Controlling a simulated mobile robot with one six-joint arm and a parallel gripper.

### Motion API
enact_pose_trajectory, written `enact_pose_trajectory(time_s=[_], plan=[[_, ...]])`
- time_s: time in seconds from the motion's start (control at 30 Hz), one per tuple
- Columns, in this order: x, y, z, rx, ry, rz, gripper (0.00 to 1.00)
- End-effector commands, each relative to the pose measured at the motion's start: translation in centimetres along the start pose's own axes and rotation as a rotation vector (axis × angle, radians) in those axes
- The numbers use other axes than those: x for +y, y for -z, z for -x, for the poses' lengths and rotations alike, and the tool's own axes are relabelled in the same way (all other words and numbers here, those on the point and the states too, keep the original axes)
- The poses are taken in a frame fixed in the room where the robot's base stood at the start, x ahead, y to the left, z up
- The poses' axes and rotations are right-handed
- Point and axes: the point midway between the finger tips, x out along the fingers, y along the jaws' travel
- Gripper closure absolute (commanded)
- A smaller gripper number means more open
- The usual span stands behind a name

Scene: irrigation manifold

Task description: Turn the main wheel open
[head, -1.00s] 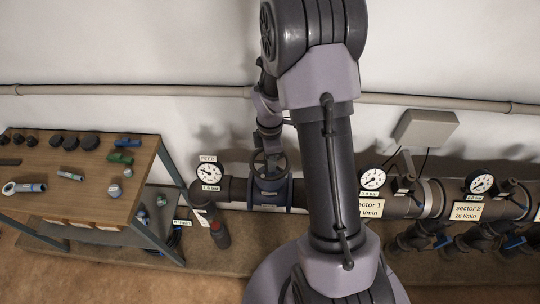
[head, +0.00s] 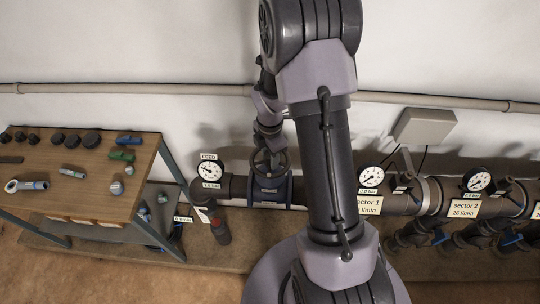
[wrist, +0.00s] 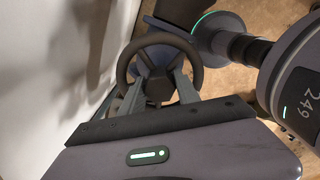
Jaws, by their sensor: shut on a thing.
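The main wheel (head: 269,162) is a dark handwheel on top of the blue valve body (head: 270,188) in the main pipe. In the wrist view the wheel (wrist: 160,41) is a dark ring with a hub. My gripper (wrist: 158,88) reaches over it with its two grey fingers, shut on the wheel. In the head view my gripper (head: 268,142) is small and comes down on the wheel from above. The exact finger contact is partly hidden by the gripper body in the wrist view.
The feed gauge (head: 210,171) stands left of the valve. The sector 1 gauge (head: 370,177) and sector 2 gauge (head: 477,180) stand to the right. A wooden bench (head: 90,190) with fittings is at left. The wall (head: 190,45) is close behind.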

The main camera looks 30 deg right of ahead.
Motion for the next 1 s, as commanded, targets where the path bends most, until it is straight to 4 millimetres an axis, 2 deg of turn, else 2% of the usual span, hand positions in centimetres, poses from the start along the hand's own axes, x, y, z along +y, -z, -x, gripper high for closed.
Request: enact_pose_trajectory(time_s=[0.13,0.17,0.2,0.47,0.57,0.77,1.0], plan=[[0.1,0.0,0.1,-0.001,-0.002,0.001,1.00],[0.1,0.0,0.0,-0.001,-0.002,0.001,0.56],[0.1,0.0,0.0,-0.001,-0.002,0.001,0.53],[0.0,0.0,0.1,0.000,-0.001,0.000,0.53],[0.1,0.0,0.7,-0.001,-0.002,0.000,0.53],[0.1,0.0,4.9,-0.002,-0.004,-0.001,0.53],[0.1,0.0,11.7,-0.002,-0.006,-0.001,0.53]])
